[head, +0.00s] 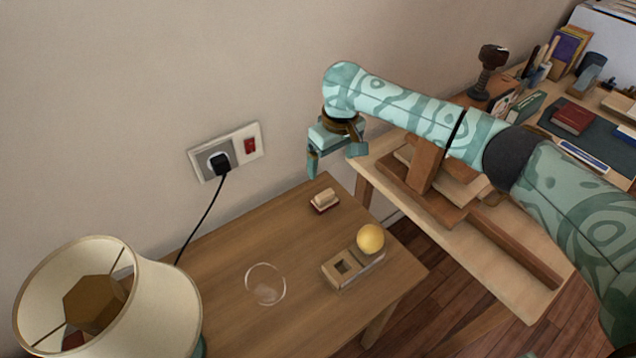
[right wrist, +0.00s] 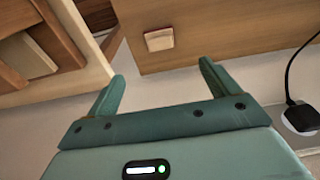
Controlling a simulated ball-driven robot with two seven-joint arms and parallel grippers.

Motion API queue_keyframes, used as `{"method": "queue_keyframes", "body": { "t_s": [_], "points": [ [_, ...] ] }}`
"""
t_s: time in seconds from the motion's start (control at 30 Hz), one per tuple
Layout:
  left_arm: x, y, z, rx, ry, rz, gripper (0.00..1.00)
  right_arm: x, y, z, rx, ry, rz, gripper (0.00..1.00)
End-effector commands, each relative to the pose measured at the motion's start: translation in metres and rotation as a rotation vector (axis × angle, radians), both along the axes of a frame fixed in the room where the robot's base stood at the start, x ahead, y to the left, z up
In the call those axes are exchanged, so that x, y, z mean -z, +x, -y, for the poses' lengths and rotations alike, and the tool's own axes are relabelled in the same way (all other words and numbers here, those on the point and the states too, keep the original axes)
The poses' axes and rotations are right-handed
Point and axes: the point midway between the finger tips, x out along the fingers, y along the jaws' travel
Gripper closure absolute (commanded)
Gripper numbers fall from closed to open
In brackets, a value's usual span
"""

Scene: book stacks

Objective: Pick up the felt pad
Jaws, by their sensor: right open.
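The felt pad looks to be the small block with a pale top and a dark red underside (head: 324,201). It lies on the small wooden table (head: 225,265) near its back edge. It also shows in the right wrist view (right wrist: 159,39), beyond the fingertips and between them. My right gripper (head: 335,160) is open and empty, above and behind the table's back corner, apart from the pad. Its two fingers are spread in the right wrist view (right wrist: 162,72). My left gripper is not in view.
On the table stand a wooden holder (head: 340,271) with a yellow ball (head: 370,239), a clear glass (head: 265,285) and a lamp (head: 130,300). A black plug (head: 219,164) and cord are at the wall. A workbench (head: 510,255) is at the right. Table around the pad is clear.

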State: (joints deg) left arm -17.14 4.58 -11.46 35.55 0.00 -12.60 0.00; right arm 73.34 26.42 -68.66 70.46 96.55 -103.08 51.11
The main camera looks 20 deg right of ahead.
Motion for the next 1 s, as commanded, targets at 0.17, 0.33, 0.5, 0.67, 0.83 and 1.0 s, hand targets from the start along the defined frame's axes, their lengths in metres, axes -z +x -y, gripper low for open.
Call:
{"method": "queue_keyframes", "body": {
  "t_s": [0.17,0.33,0.5,0.67,0.83,1.0],
  "points": [
    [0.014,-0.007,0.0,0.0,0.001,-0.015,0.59,0.02,0.005,0.003,0.018,-0.001,-0.007,0.13],
    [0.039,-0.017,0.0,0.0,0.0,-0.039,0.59,0.067,0.009,0.001,0.016,-0.001,-0.01,0.13],
    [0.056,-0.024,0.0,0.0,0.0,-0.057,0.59,0.099,0.013,-0.001,0.015,-0.001,-0.007,0.13],
    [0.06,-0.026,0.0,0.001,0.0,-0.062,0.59,0.108,0.014,-0.002,0.015,0.0,-0.003,0.13],
    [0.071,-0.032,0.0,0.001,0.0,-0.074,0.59,0.123,0.015,-0.004,0.013,-0.001,-0.004,0.13],
    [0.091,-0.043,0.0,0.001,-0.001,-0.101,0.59,0.155,0.017,-0.007,0.014,-0.001,-0.008,0.13]
  ]
}}
